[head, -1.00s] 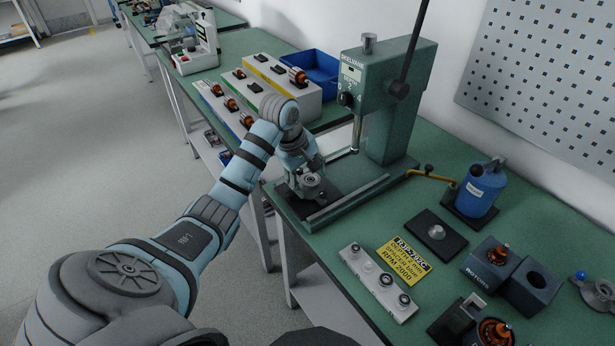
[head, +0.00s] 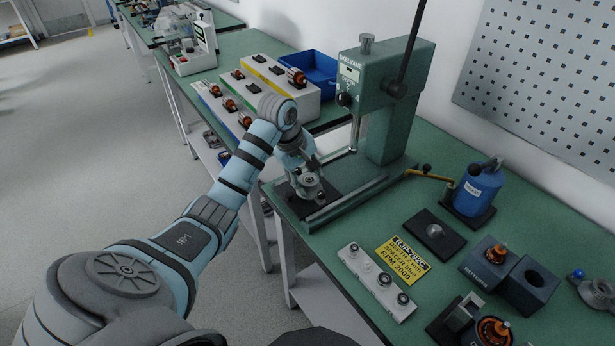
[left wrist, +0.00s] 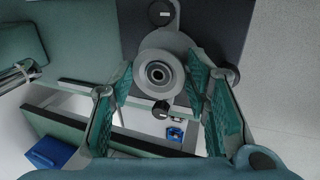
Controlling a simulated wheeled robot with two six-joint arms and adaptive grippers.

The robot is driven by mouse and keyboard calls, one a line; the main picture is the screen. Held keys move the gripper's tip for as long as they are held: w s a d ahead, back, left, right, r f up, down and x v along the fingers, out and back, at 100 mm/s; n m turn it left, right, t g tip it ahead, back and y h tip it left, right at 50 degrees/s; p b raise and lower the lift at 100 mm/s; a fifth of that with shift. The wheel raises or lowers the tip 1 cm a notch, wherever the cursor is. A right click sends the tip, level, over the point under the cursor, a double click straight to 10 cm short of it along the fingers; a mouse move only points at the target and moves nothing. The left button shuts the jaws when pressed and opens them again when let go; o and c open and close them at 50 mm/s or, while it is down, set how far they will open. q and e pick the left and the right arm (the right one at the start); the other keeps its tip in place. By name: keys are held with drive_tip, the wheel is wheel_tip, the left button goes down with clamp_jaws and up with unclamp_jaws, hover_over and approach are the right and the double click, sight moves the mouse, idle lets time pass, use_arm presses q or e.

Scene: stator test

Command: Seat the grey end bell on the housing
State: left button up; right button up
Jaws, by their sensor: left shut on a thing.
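The grey end bell (left wrist: 158,75), a round piece with a ringed bore, shows between the green finger pads in the left wrist view. My left gripper (head: 308,183) is shut on it over the dark base plate (head: 322,200) of the green press. Grey arms with black round knobs (left wrist: 229,76) show around and below the bell in the left wrist view. The housing is not clearly told apart beneath the bell, so I cannot tell whether they touch. My right gripper is not in view.
The green arbor press (head: 385,110) stands just right of my left gripper. A white block with rings (head: 377,282), a yellow sign (head: 403,260), a blue can (head: 479,188) and dark rotor blocks (head: 490,264) occupy the bench to the right. A blue bin (head: 318,70) stands behind.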

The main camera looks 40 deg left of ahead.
use_arm(q)
drive_tip(key=shift+r+p, duration=0.8)
drive_tip(key=shift+c, duration=1.3)
drive_tip(key=shift+r+p, duration=0.9)
drive_tip(key=shift+r, duration=0.25)
